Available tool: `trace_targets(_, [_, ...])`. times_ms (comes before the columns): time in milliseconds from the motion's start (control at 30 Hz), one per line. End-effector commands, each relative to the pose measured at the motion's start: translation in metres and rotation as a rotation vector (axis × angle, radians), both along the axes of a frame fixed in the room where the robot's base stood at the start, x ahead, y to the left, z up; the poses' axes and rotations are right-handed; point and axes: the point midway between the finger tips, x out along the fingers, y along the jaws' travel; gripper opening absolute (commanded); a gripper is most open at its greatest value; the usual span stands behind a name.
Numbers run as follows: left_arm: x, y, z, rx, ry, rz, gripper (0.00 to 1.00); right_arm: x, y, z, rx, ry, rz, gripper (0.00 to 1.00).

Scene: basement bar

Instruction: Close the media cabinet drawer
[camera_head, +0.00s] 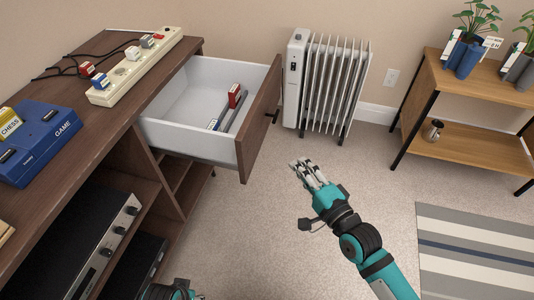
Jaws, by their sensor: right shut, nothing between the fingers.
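The media cabinet (128,108) is dark brown wood and runs along the left. Its drawer (190,138) is pulled open, with white sides and a brown front panel (258,122) that carries a dark handle (271,117). A few small items (233,97), one red and one grey, lie inside the drawer. My right gripper (306,168) is shut and empty, to the right of the drawer front and apart from it. A teal part of my left arm (172,291) shows at the bottom edge; I cannot make out its fingers.
A white radiator (326,84) stands behind the drawer, close to its far end. A power strip (135,68) and a blue game box (38,142) lie on the cabinet top. A wooden shelf (460,142) with plants is at right, a striped rug (475,250) below it. The carpet between is clear.

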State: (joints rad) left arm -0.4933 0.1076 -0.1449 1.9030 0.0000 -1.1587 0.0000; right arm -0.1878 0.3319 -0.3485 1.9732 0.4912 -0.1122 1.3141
Motion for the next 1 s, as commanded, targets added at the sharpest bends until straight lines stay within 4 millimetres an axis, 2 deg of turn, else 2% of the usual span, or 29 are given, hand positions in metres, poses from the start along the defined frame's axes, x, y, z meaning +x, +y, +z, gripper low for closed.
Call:
trace_targets(167, [0.002,0.000,0.009,0.000,-0.006,0.001,0.40,0.014,0.008,0.005,0.016,-0.004,0.003,0.00])
trace_targets(600, [0.004,0.001,0.056,-0.002,-0.032,0.005,0.40,0.092,0.050,0.004,0.013,-0.004,0.004,0.00])
trace_targets(800, [0.003,0.001,0.068,-0.002,-0.037,0.006,0.40,0.098,0.076,0.004,0.013,-0.003,0.003,0.00])
trace_targets(1000, [0.002,0.001,0.073,-0.002,-0.040,0.007,0.40,0.100,0.084,0.004,0.010,-0.003,0.003,0.00])
